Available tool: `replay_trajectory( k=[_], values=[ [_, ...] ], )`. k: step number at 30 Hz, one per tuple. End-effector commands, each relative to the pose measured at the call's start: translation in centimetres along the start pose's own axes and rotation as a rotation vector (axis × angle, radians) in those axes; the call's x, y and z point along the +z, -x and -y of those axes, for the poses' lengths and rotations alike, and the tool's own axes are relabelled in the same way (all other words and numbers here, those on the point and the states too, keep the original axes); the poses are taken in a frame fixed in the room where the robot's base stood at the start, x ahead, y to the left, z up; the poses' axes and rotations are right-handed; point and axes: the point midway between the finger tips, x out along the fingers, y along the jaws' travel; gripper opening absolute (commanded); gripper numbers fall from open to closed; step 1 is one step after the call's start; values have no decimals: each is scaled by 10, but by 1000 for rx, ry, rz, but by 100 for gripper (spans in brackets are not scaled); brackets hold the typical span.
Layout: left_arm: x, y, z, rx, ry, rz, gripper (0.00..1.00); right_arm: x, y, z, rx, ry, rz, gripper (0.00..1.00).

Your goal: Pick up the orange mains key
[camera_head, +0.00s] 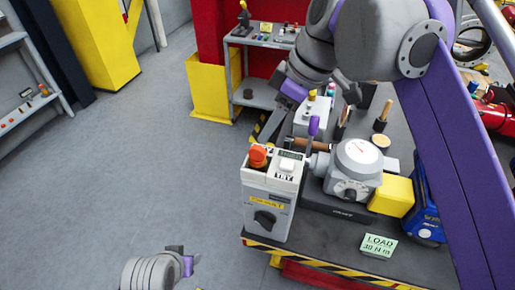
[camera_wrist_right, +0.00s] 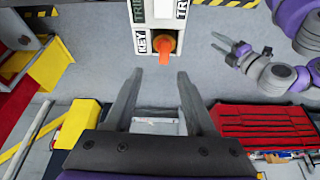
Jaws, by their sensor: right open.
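The orange mains key (camera_head: 258,157) sits on top of a white-grey control box (camera_head: 266,205), at the left of its top face. In the right wrist view the key (camera_wrist_right: 163,43) is beside a KEY label, just beyond the fingertips. My right gripper (camera_wrist_right: 160,75) is open and empty, with its two fingers apart and roughly lined up with the key but not touching it. In the head view it reaches down behind the box, largely hidden by its own arm. My left gripper (camera_head: 187,260) is low in the head view, away from the box; the wrist view shows its fingers (camera_wrist_right: 230,47) apart and empty.
A yellow block (camera_head: 391,196), a blue case (camera_head: 426,205) and a LOAD sign (camera_head: 379,246) share the bench. The floor (camera_head: 130,170) at left is clear.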

Motion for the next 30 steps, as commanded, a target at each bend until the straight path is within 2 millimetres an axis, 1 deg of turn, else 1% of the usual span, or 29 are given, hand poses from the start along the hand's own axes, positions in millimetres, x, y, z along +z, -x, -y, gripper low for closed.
replay_trajectory(
  k=[1, 3, 10, 15, 18, 21, 27, 29, 30],
  values=[
    [3, -3, 0, 0, 0, 3, 50, 1, -11, 1, -1, 1, 0, 55],
    [4, -4, 0, 0, 0, 4, 50, 1, -20, 0, 0, 1, 0, 55],
    [5, -5, 0, 0, 0, 5, 50, 0, -37, 2, 0, 0, -1, 55],
    [6, -6, 0, 0, 0, 6, 50, -1, -63, 6, -1, 1, 0, 55],
    [8, -7, 0, 0, 0, 7, 50, -1, -75, 5, 0, 0, 0, 55],
    [8, -7, 0, 0, 0, 7, 50, -1, -81, 4, 1, -1, 0, 55],
    [8, -7, 0, 0, 0, 7, 50, -1, -81, 4, 1, -1, 0, 55],
    [8, -7, 0, 0, 0, 7, 50, -1, -81, 4, 1, -1, 0, 46],
    [8, -7, 0, 0, 0, 7, 50, -1, -81, 4, 1, -1, 0, 39]
  ],
)
